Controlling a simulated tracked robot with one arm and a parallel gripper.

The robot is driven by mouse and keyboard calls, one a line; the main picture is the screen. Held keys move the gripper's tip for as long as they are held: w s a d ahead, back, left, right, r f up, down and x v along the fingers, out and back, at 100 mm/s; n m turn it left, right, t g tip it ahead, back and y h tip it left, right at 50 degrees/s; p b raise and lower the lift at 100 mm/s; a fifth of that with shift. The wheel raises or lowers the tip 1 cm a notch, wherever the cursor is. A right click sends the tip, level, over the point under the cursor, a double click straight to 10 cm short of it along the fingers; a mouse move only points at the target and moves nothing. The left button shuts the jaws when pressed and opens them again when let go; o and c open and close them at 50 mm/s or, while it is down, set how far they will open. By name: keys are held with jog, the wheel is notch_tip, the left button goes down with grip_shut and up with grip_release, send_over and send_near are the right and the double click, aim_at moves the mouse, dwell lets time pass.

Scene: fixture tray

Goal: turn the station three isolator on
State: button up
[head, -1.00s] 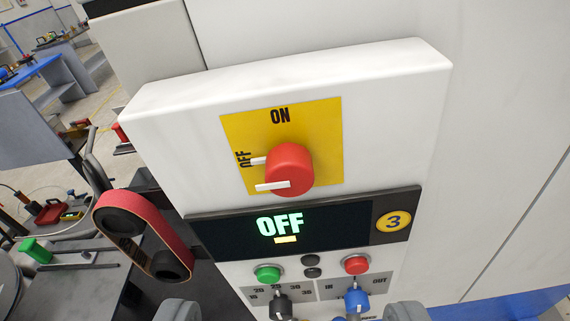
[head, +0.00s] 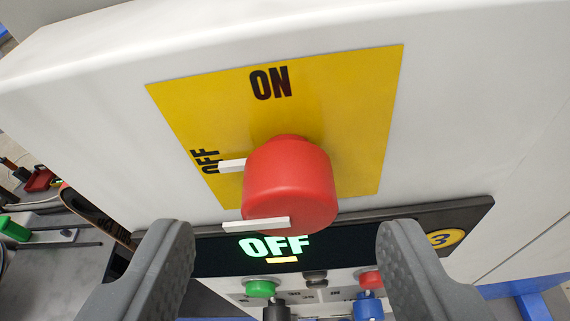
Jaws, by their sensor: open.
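The isolator is a red rotary knob (head: 290,180) on a yellow plate (head: 360,120) marked ON at the top and OFF at the left. Its white pointer marks (head: 256,224) point left, toward OFF. The black display (head: 213,254) below reads OFF in green letters, with a yellow round 3 badge (head: 440,239) at its right. My gripper (head: 285,245) is open. Its two grey fingers stand apart at the bottom of the view, left and right of the knob in the picture, with nothing between them touching either finger.
Below the display are a green button (head: 260,288), a red button (head: 371,279), a black knob (head: 276,311) and a blue knob (head: 368,306), close to the fingers in the picture. The white housing (head: 470,110) around the yellow plate is bare.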

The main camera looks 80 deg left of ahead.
aim_at(283, 216)
jog(key=shift+p+x, duration=0.4)
jog(key=shift+x, duration=1.5)
jog(key=shift+s+f, duration=0.1)
